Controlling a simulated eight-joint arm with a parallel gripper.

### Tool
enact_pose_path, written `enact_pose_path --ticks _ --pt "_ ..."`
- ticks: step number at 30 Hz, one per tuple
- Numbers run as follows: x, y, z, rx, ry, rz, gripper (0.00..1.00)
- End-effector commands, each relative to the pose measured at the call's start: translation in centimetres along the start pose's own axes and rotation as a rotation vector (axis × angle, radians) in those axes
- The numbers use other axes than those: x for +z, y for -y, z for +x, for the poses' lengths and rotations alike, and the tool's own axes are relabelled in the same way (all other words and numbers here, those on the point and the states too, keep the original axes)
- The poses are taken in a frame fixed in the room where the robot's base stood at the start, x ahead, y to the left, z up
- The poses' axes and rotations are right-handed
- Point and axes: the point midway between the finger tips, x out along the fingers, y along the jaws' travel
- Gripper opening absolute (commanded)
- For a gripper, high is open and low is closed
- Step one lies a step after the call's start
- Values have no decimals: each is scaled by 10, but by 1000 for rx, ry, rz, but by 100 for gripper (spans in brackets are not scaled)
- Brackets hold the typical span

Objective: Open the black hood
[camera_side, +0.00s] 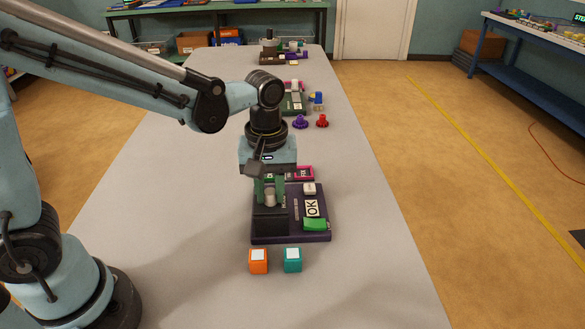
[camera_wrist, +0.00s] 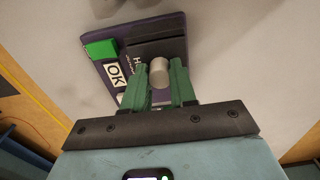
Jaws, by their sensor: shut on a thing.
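The black hood (camera_side: 270,222) sits on the left part of a dark purple board (camera_side: 322,232) on the table. It also shows in the wrist view (camera_wrist: 157,46), with a grey cylindrical knob (camera_wrist: 159,73) at its near side. My gripper (camera_side: 269,190) points down over the hood, and its green fingers (camera_wrist: 160,84) are shut on the knob, one on each side. The hood looks lowered on the board. What lies under it is hidden.
The board also bears a white "OK" label (camera_side: 312,208), a green block (camera_side: 315,224) and a pale button (camera_side: 309,188). An orange cube (camera_side: 258,261) and a teal cube (camera_side: 292,260) stand in front. Purple (camera_side: 300,121) and red (camera_side: 322,120) pieces lie farther back. The table's right side is clear.

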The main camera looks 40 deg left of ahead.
Motion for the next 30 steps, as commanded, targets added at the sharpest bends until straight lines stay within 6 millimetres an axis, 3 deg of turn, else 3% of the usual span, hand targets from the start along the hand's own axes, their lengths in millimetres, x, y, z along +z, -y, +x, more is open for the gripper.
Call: enact_pose_path --ticks 30 --pt "-47 0 -1 1 -2 -2 4"
